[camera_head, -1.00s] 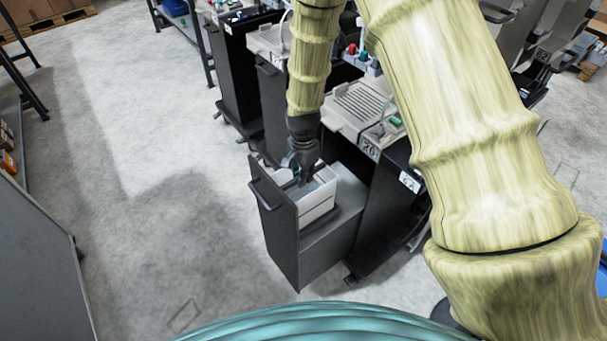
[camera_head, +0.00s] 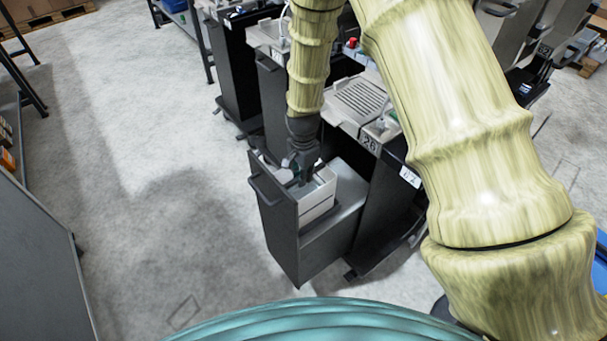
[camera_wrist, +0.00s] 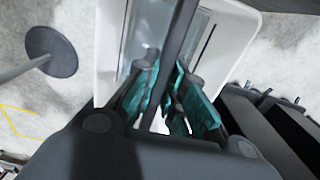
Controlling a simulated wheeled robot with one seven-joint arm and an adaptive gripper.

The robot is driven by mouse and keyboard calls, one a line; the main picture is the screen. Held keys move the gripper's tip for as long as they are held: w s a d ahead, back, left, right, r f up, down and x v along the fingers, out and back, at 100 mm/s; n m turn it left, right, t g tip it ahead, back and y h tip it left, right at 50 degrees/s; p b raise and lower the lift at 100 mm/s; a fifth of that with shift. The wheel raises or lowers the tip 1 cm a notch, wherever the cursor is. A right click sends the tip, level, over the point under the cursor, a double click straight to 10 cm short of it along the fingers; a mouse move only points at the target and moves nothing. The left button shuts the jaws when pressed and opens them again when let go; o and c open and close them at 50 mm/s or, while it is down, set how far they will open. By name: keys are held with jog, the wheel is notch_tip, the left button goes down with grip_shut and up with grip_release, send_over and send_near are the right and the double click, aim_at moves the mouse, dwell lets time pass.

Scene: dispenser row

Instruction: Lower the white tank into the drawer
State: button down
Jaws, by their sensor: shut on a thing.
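The white tank (camera_head: 316,207) sits low inside the pulled-out dark drawer (camera_head: 282,236), behind the drawer's front panel. Its rim stands near the top of that panel. Whether its base touches the drawer floor is hidden. My gripper (camera_head: 301,180) points down at the tank's top. In the wrist view my gripper (camera_wrist: 168,105) has its teal-padded fingers on either side of a dark bar (camera_wrist: 180,42) that crosses the tank's opening. The tank's white wall (camera_wrist: 232,45) shows there too.
The drawer belongs to the dispenser with the ribbed tray top (camera_head: 360,103) and the label 26. More dispensers (camera_head: 240,75) stand behind it in a row. A grey panel (camera_head: 35,245) stands at the left. The floor (camera_head: 160,190) between is clear.

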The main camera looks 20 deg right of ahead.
jog(key=shift+f, duration=0.35)
jog(key=c, duration=1.4)
grip_release()
notch_tip(320, 180, up, 12)
